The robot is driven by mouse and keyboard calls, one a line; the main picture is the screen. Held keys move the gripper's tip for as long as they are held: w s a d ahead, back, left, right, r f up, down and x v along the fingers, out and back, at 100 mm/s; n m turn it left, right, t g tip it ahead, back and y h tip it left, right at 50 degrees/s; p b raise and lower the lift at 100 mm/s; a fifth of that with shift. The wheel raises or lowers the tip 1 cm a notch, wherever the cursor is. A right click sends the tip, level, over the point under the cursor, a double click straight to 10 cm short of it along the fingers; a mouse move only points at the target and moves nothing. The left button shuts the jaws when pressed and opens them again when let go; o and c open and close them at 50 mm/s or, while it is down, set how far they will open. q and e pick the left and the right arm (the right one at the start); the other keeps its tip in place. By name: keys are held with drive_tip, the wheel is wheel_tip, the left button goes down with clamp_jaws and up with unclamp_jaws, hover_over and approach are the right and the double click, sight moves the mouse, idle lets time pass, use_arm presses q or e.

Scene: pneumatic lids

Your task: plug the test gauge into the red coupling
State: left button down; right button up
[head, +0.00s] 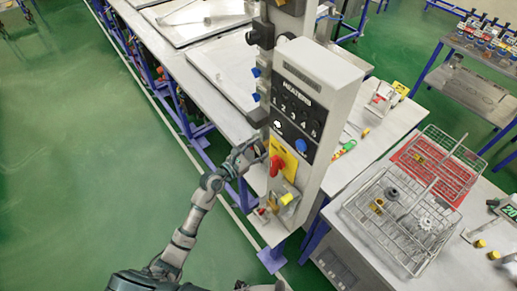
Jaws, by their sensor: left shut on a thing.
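My left gripper (259,153) reaches up to the left side of the grey control box, beside its yellow plate. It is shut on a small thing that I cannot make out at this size. I cannot pick out the test gauge for certain. A red knob-like part (276,166) stands out on the yellow plate (287,158), just right of and below the gripper. Small red parts (262,211) sit lower, on the bench corner below the box. I cannot tell which red part is the coupling. My right gripper is not in view.
The tall grey control box (333,82) with dark dials stands on the bench's corner. Wire baskets (396,256) with gears stand on the right table. Open green floor (90,170) lies left.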

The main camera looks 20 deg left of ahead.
use_arm(q)
drive_tip(key=shift+x, duration=0.95)
drive_tip(key=shift+c, duration=1.4)
unclamp_jaws()
drive_tip(key=shift+s, duration=0.1)
drive_tip(key=shift+p+v, duration=0.5)
drive_tip(key=shift+v, duration=3)
drive_tip(key=shift+s+a, duration=0.2)
drive_tip(key=shift+s, duration=0.1)
drive_tip(key=v, duration=1.1)
